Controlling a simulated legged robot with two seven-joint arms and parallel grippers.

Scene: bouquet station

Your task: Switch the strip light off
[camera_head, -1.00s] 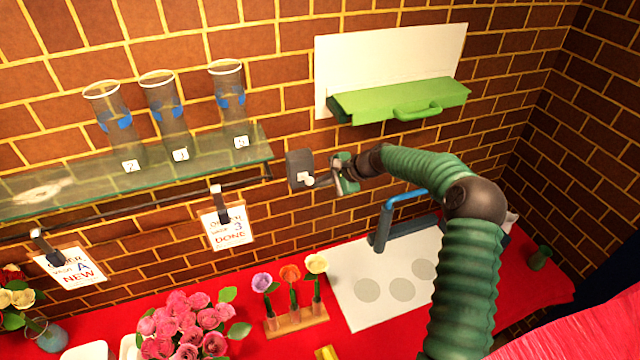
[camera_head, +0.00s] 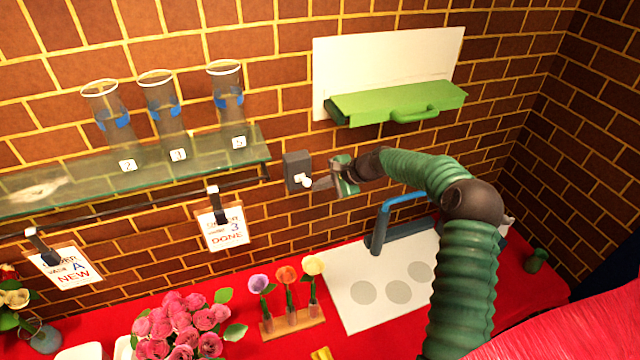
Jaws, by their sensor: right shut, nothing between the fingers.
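A dark grey switch box (camera_head: 296,171) is fixed to the brick wall just right of the glass shelf's end. Its pale lever with a round knob (camera_head: 306,181) sticks out at the lower right of the box. My right gripper (camera_head: 318,184) is shut and empty, with its fingertips just right of the knob. I cannot tell whether they touch it. My left gripper is not in view. The strip light itself cannot be clearly made out.
The glass shelf (camera_head: 220,160) carries several glass vases, with order cards hanging below. A green hinged flap with handle (camera_head: 400,101) is on a white wall board above my arm. A blue-handled press (camera_head: 400,225), flower stand (camera_head: 292,322) and pink roses (camera_head: 180,325) are on the red table.

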